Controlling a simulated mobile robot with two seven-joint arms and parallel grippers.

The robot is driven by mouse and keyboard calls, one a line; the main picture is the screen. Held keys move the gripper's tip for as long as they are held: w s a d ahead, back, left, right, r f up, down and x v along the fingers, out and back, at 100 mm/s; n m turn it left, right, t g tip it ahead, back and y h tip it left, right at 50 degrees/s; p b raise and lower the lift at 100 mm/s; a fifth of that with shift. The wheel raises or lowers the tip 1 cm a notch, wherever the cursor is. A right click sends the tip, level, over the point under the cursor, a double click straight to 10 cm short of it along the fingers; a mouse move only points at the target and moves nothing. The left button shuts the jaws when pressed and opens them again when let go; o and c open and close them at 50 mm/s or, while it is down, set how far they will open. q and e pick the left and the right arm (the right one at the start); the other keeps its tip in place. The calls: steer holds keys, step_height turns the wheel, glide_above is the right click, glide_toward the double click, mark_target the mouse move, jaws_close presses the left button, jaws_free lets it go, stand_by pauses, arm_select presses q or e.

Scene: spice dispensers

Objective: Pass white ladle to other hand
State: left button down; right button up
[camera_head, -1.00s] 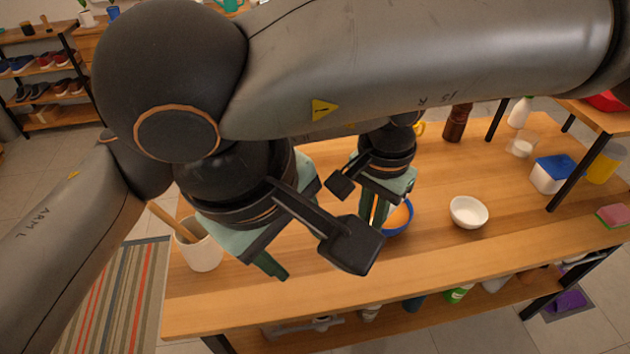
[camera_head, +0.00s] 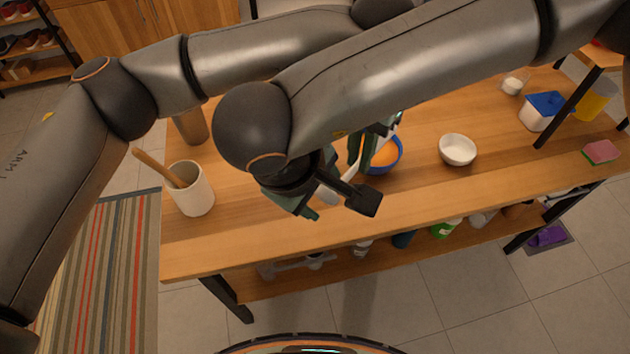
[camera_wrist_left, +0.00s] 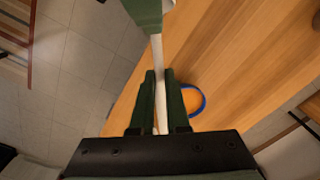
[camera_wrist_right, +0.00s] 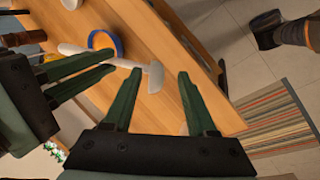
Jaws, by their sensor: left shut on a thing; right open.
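The white ladle (camera_head: 329,194) slants beside the blue bowl in the head view, partly hidden by my right gripper. My left gripper (camera_head: 358,152) is shut on its handle; the left wrist view shows the pale handle (camera_wrist_left: 160,100) between the fingers (camera_wrist_left: 162,75). My right gripper (camera_head: 335,208) is open. In the right wrist view its fingertips (camera_wrist_right: 160,72) stand on either side of the ladle's wide end (camera_wrist_right: 155,78). I cannot tell whether they touch it. One right finger also shows at the top of the left wrist view.
A cream crock (camera_head: 193,192) with a wooden utensil is at the table's left. The front table strip (camera_head: 230,240) is clear.

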steer(key=shift+d+f, duration=0.1)
steer(key=shift+f, duration=0.1)
steer(key=c, duration=0.7)
jaws_close()
arm_select(q)
steer(key=c, duration=1.2)
jaws_free()
steer(key=shift+r, duration=0.1)
arm_select(e)
steer(key=shift+s, duration=0.1)
arm_select(q)
steer(key=o, duration=0.4)
